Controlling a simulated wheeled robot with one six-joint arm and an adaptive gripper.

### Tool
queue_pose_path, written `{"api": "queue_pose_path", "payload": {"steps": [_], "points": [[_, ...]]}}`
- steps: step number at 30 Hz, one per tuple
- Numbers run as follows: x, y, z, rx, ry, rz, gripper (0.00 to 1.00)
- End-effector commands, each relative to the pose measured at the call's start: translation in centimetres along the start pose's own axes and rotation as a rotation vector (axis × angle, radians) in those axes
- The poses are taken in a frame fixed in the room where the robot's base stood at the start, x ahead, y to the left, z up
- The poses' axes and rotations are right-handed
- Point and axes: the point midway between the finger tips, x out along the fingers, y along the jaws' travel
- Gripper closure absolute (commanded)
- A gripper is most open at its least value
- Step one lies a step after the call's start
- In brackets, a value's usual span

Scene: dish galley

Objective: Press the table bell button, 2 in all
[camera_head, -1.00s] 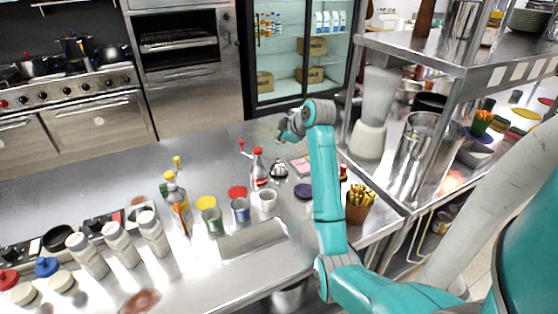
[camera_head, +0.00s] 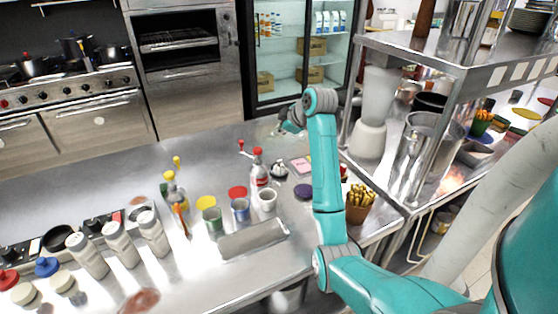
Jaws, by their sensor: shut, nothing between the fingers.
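The table bell (camera_head: 278,170), a small silver dome on a dark base, stands on the steel counter to the right of the red-capped bottle. My gripper (camera_head: 281,131) is small and partly hidden by my wrist. It is shut and empty, and shows above the bell in the picture, apart from it. The bell's button is too small to make out clearly.
A red-capped bottle (camera_head: 258,168), a white cup (camera_head: 267,201), a pink pad (camera_head: 301,165) and a dark purple disc (camera_head: 304,191) surround the bell. A blender (camera_head: 369,138) and steel shelving (camera_head: 408,62) stand to the right. The counter behind the bell is fairly clear.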

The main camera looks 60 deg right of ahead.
Motion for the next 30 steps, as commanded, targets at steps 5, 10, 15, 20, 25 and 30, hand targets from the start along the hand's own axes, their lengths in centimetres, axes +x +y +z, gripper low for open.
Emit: {"api": "queue_pose_path", "payload": {"steps": [5, 10, 15, 20, 25, 30], "points": [[1.3, -1.0, 1.0, 0.002, -0.001, -0.003, 1.00], [2.9, -2.1, 2.1, 0.001, -0.001, -0.002, 1.00], [4.3, -3.1, 3.1, 0.002, -0.001, -0.002, 1.00], [5.2, -3.8, 3.8, 0.000, 0.000, -0.001, 1.00], [5.7, -4.2, 4.2, 0.000, 0.000, 0.000, 1.00], [5.8, -4.2, 4.2, 0.000, 0.000, 0.000, 1.00]]}}
